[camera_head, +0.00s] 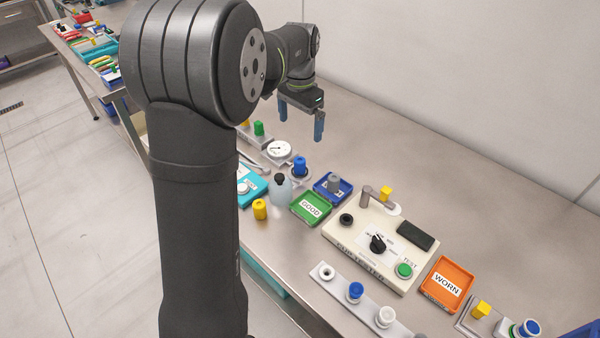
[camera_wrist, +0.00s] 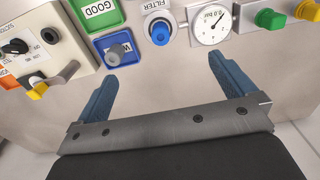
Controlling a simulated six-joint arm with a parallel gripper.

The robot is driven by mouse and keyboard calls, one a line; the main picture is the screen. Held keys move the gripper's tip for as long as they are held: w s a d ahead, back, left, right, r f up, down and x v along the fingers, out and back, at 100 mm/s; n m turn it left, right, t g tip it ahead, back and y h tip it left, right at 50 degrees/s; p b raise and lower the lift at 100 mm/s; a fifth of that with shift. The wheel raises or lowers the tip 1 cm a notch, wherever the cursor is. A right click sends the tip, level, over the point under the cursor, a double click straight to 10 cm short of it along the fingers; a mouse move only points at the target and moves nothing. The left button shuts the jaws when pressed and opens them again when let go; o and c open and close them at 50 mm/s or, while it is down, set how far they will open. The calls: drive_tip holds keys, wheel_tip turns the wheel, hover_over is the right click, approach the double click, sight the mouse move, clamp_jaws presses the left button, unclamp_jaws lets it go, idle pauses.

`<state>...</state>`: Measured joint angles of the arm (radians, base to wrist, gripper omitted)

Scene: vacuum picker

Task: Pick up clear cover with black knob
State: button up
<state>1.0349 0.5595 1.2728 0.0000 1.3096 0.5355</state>
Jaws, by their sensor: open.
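The clear cover (camera_head: 282,194) is a pale, see-through piece with a black knob (camera_head: 279,178) on top. It stands upright on the bench in the head view, left of the green GOOD tray. I cannot make it out in the wrist view. My gripper (camera_head: 301,122) is open and empty, with its two blue fingers pointing down. It hangs above the bench, behind and a little right of the cover in the head view, apart from it. The wrist view shows the spread fingers (camera_wrist: 163,70) with bare bench between them.
Close to the cover are a yellow cylinder (camera_head: 260,209), a teal tray (camera_head: 248,196), the green GOOD tray (camera_head: 325,213) and a blue filter (camera_head: 300,166). A cream test box (camera_head: 340,235) and an orange WORN tray (camera_head: 432,292) stand right.

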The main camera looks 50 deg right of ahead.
drive_tip(key=shift+r, duration=0.6)
drive_tip(key=shift+c, duration=0.2)
drive_tip(key=c, duration=0.5)
drive_tip(key=shift+o, duration=0.2)
drive_tip(key=h, duration=0.6)
approach(278, 177)
drive_tip(key=x, duration=0.7)
drive_tip(key=shift+w+d+f, duration=0.15)
drive_tip(key=shift+w+d, duration=0.1)
drive_tip(key=shift+d, duration=0.05)
drive_tip(key=shift+s+x, duration=0.2)
drive_tip(key=shift+x, duration=2.5)
